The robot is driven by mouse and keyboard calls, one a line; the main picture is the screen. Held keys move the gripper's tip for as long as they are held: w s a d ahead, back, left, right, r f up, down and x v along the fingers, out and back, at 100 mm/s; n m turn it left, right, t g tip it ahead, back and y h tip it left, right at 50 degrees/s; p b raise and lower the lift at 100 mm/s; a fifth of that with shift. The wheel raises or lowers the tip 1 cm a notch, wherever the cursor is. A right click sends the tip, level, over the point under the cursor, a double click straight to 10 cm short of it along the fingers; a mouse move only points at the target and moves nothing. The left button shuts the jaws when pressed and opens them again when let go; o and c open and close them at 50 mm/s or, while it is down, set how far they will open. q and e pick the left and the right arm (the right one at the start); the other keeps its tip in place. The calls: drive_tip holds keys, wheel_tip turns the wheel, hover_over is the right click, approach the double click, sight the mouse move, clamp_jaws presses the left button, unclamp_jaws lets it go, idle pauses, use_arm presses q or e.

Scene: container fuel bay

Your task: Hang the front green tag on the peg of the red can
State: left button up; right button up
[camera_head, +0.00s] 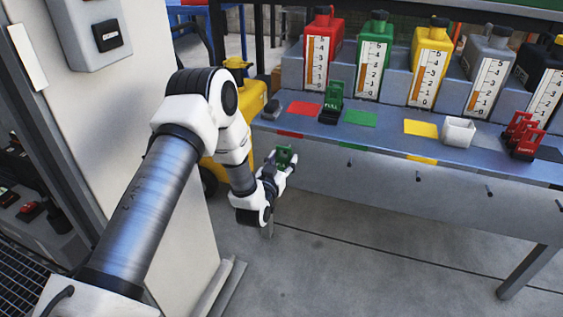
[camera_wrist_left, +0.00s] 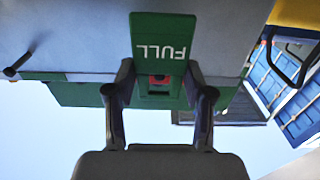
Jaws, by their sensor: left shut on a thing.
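The green tag (camera_head: 285,154) is in my left gripper (camera_head: 282,172), in front of the bench's front panel below the red strip. In the left wrist view the tag (camera_wrist_left: 163,50) reads FULL upside down, with a dark slot near the fingertips (camera_wrist_left: 160,95). Both fingers close on its sides. I cannot tell whether the tag touches the panel or a peg. The red can (camera_head: 322,48) stands at the back left of the bench. Its peg is not visible, perhaps hidden behind the tag and gripper. My right gripper is not in view.
Pegs stick out below the green (camera_head: 349,162) and yellow (camera_head: 418,176) strips. A rack of green tags (camera_head: 333,102), a white box (camera_head: 459,132) and a rack of red tags (camera_head: 522,137) stand on the bench. A yellow machine (camera_head: 247,98) is behind my arm.

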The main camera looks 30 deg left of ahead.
use_arm(q)
drive_tip(key=shift+w, duration=0.3)
drive_tip(key=shift+w+a, duration=0.2)
drive_tip(key=shift+w, duration=0.25)
idle(0.4)
drive_tip(key=shift+w+a+f, duration=0.1)
drive_tip(key=shift+w, duration=0.4)
drive_tip(key=shift+f, duration=0.15)
drive_tip(key=shift+w+f, duration=0.1)
drive_tip(key=shift+f, duration=0.15)
